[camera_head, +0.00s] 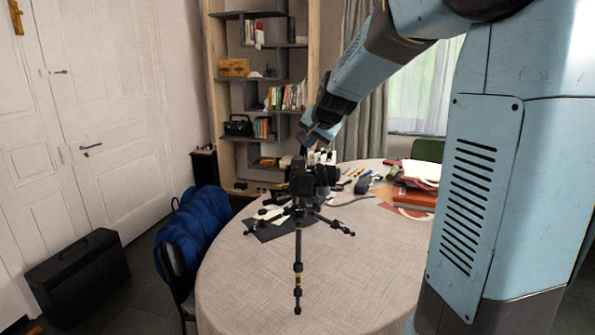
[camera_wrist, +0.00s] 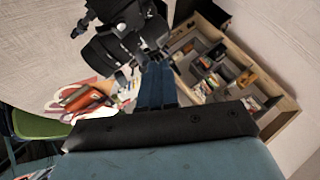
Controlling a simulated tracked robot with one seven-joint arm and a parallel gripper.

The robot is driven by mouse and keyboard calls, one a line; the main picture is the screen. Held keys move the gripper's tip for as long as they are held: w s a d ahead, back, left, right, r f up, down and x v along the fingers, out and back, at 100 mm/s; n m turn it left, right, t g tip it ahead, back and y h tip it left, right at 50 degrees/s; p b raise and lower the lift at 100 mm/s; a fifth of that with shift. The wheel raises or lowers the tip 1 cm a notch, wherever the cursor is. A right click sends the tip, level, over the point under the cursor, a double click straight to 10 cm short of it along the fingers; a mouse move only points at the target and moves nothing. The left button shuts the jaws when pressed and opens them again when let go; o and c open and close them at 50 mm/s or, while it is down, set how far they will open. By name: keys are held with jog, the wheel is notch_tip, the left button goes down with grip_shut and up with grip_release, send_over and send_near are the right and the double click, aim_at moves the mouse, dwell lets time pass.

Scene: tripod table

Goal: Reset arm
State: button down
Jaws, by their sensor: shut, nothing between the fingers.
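My gripper (camera_head: 305,148) hangs over the far part of the round table (camera_head: 345,265), at the end of my blue arm. In the wrist view my gripper (camera_wrist: 156,66) shows its two dark blue fingers pressed together, with nothing between them. A black camera (camera_head: 313,178) stands on a small black tripod (camera_head: 298,262) on the table. In the head view my gripper is just above and behind the camera; I cannot tell the exact gap. The camera also shows large in the wrist view (camera_wrist: 122,38), next to the fingertips.
A red book (camera_head: 414,198) and papers lie at the table's right, with several small items along the far side. A blue jacket (camera_head: 195,232) hangs over a chair at the left. A shelf (camera_head: 262,95) stands behind. The table's front is clear.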

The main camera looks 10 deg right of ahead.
jog(key=s+f+n+g, duration=0.1)
jog(key=s+n, duration=0.3)
jog(key=s, duration=1.3)
jog(key=s+a+f+n+g+h, duration=0.1)
jog(key=s+f+n+g, duration=0.1)
jog(key=s, duration=1.6)
jog(key=shift+s+n+g, duration=0.15)
jog(key=shift+n+g, duration=0.15)
jog(key=shift+n, duration=0.6)
